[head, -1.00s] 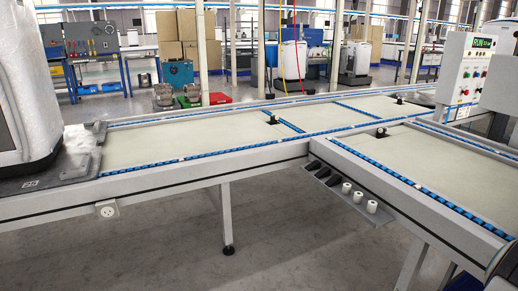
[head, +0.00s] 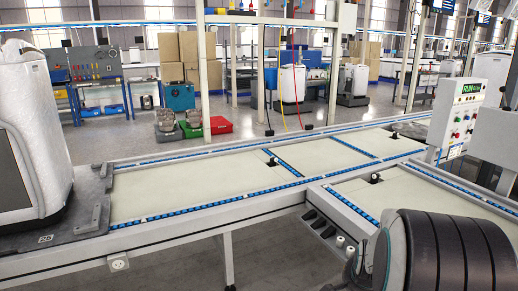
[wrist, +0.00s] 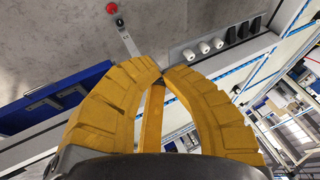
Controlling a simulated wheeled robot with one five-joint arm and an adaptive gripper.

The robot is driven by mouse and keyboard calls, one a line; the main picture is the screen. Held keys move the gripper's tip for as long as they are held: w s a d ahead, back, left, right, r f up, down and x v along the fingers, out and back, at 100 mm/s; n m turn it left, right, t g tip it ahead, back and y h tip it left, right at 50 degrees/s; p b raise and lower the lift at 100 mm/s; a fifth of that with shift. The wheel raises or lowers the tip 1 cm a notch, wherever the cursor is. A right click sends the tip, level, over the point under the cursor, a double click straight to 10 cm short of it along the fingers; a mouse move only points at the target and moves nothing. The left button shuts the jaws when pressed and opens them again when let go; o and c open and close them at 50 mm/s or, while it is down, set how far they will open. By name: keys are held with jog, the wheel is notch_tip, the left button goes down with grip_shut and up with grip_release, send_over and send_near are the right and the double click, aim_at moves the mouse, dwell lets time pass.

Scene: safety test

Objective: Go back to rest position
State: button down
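My gripper (wrist: 163,71) shows in the wrist view with two curved yellow fingers. Their tips meet near the middle of the picture. I see nothing held between them. In the head view the fingers are not visible. A black, ribbed rounded part, which looks like my own arm, fills the lower right corner of the head view and hides part of the conveyor there.
A conveyor (head: 190,191) crosses the head view and branches at the right. A white-wrapped unit stands on a grey pallet (head: 92,222) at left. A control panel (head: 462,112) stands at right. White knobs (wrist: 203,47) and a red button (wrist: 111,7) show in the wrist view.

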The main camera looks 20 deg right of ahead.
jog(key=s+a+r+n+y+p, duration=0.3)
jog(key=a+r+n+p, duration=0.6)
jog(key=a+r, duration=0.7)
jog(key=s+a+r+n+g+y+p, duration=0.1)
jog(key=s+a+r+n+p, duration=0.5)
jog(key=s+a+r, duration=0.1)
jog(key=shift+s+a+r+n, duration=0.3)
jog(key=shift+s+r+n, duration=0.1)
jog(key=shift+s, duration=0.5)
